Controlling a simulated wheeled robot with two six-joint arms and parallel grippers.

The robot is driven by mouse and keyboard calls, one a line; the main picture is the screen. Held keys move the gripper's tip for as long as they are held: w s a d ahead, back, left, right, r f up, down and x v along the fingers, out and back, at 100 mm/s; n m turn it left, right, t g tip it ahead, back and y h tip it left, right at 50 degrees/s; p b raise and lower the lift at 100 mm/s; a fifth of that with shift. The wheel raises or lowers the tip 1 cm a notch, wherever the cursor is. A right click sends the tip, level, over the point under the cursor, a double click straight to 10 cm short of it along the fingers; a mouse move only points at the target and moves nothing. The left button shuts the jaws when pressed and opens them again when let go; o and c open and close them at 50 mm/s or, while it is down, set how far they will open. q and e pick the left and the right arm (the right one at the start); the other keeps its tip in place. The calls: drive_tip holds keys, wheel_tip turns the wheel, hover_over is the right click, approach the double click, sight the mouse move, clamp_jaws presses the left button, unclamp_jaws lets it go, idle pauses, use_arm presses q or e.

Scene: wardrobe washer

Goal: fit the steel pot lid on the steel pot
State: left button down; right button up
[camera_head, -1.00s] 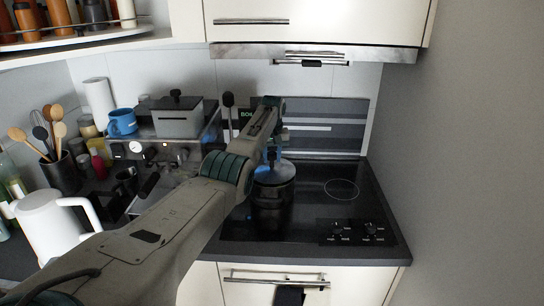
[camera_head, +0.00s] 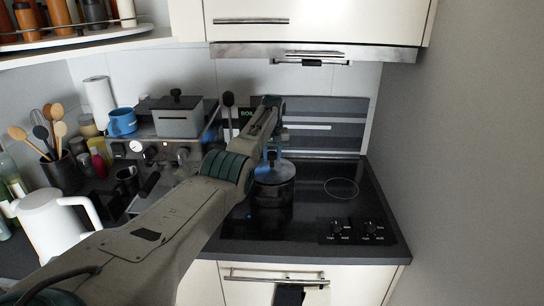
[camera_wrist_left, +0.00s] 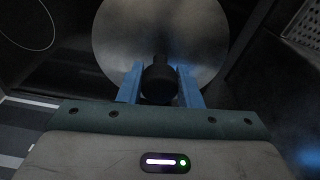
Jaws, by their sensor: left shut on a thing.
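The steel pot (camera_head: 272,208) stands on the black cooktop, in front of my left arm's end. The steel pot lid (camera_head: 276,174) is at the top of the pot, and I cannot tell whether it is fully seated. My left gripper (camera_head: 272,157) points down above the lid. In the left wrist view the blue fingers of my left gripper (camera_wrist_left: 160,84) are shut on the lid's black knob, with the round steel lid (camera_wrist_left: 160,30) beyond it. The lid hides the pot's opening. My right gripper is not in view.
The cooktop (camera_head: 318,205) is clear to the right of the pot, with knobs (camera_head: 352,230) at its front right. A white kettle (camera_head: 50,230), a utensil holder (camera_head: 60,172), a blue mug (camera_head: 122,122) and a grey box-shaped pot (camera_head: 178,118) are on the left.

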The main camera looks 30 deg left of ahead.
sight(272, 169)
use_arm(q)
drive_tip(key=shift+f, duration=0.55)
drive_tip(key=c, duration=0.9)
unclamp_jaws()
drive_tip(key=shift+c, duration=0.2)
drive_tip(key=o, duration=0.3)
drive_tip(key=r+b, duration=0.1)
drive_tip(key=r, duration=0.2)
drive_tip(key=r+b, duration=0.1)
drive_tip(key=r, duration=0.2)
drive_tip(key=s+r+b, duration=0.1)
drive_tip(key=r, duration=0.2)
drive_tip(key=shift+d+r, duration=0.2)
drive_tip(key=shift+d, duration=0.2)
drive_tip(key=shift+r+b, duration=0.3)
drive_tip(key=shift+r, duration=0.3)
